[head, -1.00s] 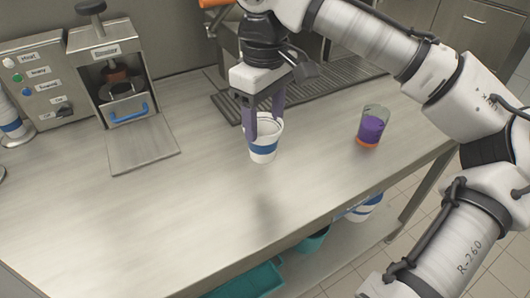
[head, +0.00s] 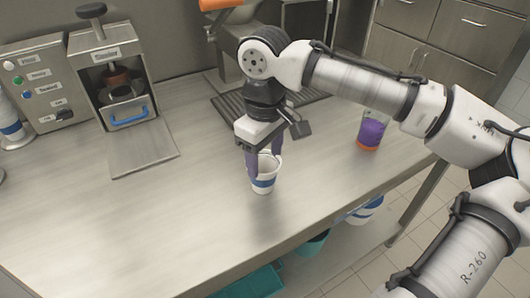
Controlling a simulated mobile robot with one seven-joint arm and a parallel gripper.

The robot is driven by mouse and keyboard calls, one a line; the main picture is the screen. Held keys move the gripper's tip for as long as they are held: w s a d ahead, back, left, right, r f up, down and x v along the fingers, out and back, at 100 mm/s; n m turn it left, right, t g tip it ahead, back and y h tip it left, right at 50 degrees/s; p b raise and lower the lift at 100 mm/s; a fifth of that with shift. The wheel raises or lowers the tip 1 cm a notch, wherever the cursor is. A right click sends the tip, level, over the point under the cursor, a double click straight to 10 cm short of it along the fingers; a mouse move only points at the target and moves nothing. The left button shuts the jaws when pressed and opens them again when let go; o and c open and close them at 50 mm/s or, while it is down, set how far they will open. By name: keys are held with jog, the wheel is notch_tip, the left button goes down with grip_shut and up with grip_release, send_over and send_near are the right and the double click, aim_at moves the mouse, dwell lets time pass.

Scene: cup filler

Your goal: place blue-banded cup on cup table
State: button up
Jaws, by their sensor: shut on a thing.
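The blue-banded cup (head: 264,184) is white with a blue band and is upright in the head view, near the middle of the steel table (head: 110,225). My gripper (head: 264,165) is shut on its rim from above, with purple fingers on the cup's wall. The cup appears just over or at the table surface; I cannot tell whether its base touches.
A drip grate (head: 235,108) lies behind. The front left table is clear.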

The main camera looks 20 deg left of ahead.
aim_at(265, 162)
jog(key=o, duration=1.2)
jog(key=shift+f, duration=0.1)
notch_tip(265, 162, up, 12)
jog(key=shift+r, duration=0.2)
